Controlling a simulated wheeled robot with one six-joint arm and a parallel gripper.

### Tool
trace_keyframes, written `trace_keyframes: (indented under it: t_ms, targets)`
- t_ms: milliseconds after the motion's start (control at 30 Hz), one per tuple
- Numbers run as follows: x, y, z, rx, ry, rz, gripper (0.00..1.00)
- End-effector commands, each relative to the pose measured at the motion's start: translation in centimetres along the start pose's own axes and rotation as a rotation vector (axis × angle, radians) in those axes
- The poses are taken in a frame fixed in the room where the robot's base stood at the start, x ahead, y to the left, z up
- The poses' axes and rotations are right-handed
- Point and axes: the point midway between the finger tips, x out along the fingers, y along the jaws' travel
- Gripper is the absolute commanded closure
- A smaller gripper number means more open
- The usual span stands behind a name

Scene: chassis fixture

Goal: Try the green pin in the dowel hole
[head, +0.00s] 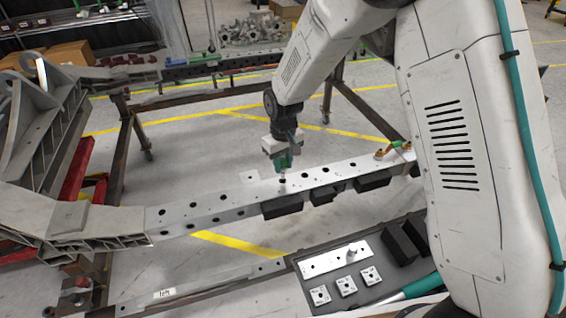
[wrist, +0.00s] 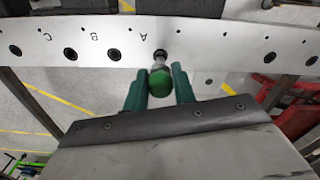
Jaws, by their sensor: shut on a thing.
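My gripper (head: 283,163) points down over the grey metal beam (head: 240,203). In the wrist view, its two green fingers (wrist: 160,86) are shut on the green pin (wrist: 160,83), which has a round green head and a silver shank. The shank's tip is at a dark hole (wrist: 160,53) in the beam, beside the upside-down letter A. I cannot tell how deep the tip sits. In the head view the fingers hide most of the pin; a short dark tip shows at the beam's top face.
Other holes, including those by B (wrist: 114,54) and C (wrist: 71,55), line the beam. Black blocks (head: 283,206) sit along its near side. A dark tray (head: 372,297) with a drilled plate (head: 334,260) and small square pieces (head: 346,286) is at lower right. A cast bracket (head: 40,150) stands left.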

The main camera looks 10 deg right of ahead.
Motion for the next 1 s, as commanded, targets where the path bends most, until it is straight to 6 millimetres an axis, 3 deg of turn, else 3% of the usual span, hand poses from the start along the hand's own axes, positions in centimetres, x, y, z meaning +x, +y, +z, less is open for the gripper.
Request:
trace_keyframes:
  t_ms: [1000]
  targets:
    - [2.2, 0.0, 0.0, 0.000, 0.000, 0.000, 1.00]
